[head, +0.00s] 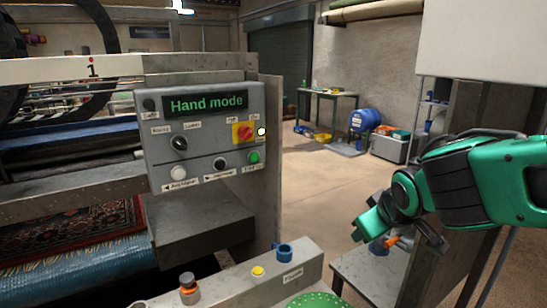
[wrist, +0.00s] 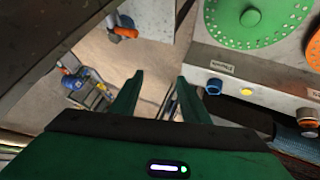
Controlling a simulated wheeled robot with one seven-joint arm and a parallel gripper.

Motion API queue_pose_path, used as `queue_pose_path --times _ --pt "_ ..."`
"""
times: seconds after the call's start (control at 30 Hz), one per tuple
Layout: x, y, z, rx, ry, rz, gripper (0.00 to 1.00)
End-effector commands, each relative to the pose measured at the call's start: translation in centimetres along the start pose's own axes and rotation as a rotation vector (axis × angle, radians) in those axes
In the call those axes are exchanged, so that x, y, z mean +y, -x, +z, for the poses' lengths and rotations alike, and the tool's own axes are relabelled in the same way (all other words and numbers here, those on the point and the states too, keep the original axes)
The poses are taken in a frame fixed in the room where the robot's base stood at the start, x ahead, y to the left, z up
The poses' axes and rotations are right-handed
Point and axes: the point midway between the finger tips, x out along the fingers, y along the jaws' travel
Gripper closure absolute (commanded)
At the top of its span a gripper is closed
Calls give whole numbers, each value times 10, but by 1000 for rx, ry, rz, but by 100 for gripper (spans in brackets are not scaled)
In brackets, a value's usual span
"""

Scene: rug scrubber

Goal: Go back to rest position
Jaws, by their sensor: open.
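My gripper (wrist: 160,80) is open and empty. In the wrist view its two green fingers stand apart with floor behind them. In the head view my green arm comes in from the right edge, with its end out past the right of the control panel (head: 205,137). The gripper touches nothing that I can see; its fingertips are hard to make out in the head view. The panel's display reads "Hand mode".
A rug (head: 72,235) lies in the machine at left. Open floor (head: 318,190) lies beyond.

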Motion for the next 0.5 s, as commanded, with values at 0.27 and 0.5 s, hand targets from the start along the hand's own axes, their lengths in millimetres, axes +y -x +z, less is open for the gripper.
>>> queue_pose_path --times 0.27,0.5 --pt "28 14 95 -248 -394 -88 58" --pt "55 41 170 -433 -618 -60 58"
